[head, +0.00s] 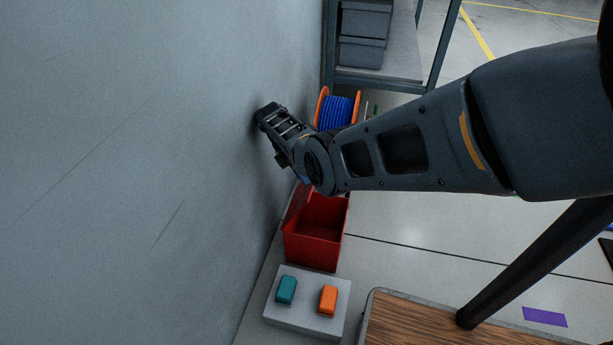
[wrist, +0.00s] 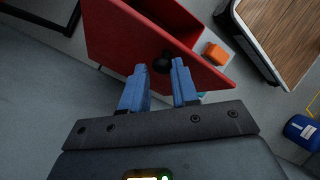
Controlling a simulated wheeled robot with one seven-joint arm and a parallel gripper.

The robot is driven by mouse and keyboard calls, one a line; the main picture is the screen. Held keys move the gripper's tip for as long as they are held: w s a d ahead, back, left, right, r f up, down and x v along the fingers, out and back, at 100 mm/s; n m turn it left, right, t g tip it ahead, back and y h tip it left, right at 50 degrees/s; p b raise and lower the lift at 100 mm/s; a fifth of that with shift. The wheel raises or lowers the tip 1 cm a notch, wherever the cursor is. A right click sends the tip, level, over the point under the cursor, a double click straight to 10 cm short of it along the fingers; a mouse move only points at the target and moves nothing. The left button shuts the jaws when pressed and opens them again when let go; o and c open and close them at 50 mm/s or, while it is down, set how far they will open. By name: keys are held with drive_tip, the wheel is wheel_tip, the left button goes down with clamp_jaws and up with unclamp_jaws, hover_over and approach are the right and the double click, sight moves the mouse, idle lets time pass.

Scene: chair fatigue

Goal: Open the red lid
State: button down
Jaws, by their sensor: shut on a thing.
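The red box (head: 312,248) stands on the floor by the wall, and its inside shows in the head view. Its red lid (head: 297,203) is raised and tilted toward the wall on the left. In the wrist view the lid (wrist: 112,38) is a broad red panel with a round black knob (wrist: 162,64), and part of the box interior shows beyond it. My gripper (wrist: 159,70) is shut on the knob, with one blue finger on each side. In the head view my arm hides most of the gripper and the lid's upper part.
A grey block (head: 304,318) in front of the box carries a teal piece (head: 286,290) and an orange piece (head: 328,300). A wood-topped table (head: 420,325) stands at the right. A blue spool (head: 336,113) and a shelf (head: 378,77) are behind. The wall (head: 120,170) is close on the left.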

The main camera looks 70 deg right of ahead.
drive_tip(key=shift+w+f, duration=0.2)
drive_tip(key=shift+f, duration=0.25)
drive_tip(key=c, duration=1)
unclamp_jaws()
drive_tip(key=shift+f, duration=0.15)
drive_tip(key=shift+d+r, duration=0.1)
drive_tip(key=shift+r, duration=0.2)
drive_tip(key=shift+r, duration=0.15)
drive_tip(key=r+p, duration=0.2)
drive_tip(key=s+r+p, duration=0.1)
drive_tip(key=r+p, duration=0.1)
drive_tip(key=shift+s+d+r, duration=0.1)
drive_tip(key=shift+d+r, duration=0.1)
drive_tip(key=shift+r, duration=0.2)
drive_tip(key=s+d+r+p, duration=0.1)
drive_tip(key=s+r, duration=0.1)
drive_tip(key=s, duration=0.1)
drive_tip(key=s+d+r+p, duration=0.1)
drive_tip(key=s+d, duration=0.1)
drive_tip(key=s, duration=0.1)
drive_tip(key=s+d+r+p, duration=0.1)
drive_tip(key=s+r+p, duration=0.1)
drive_tip(key=s, duration=0.1)
drive_tip(key=shift+s+d+r, duration=0.15)
drive_tip(key=shift+d+r, duration=0.15)
drive_tip(key=shift+r, duration=0.05)
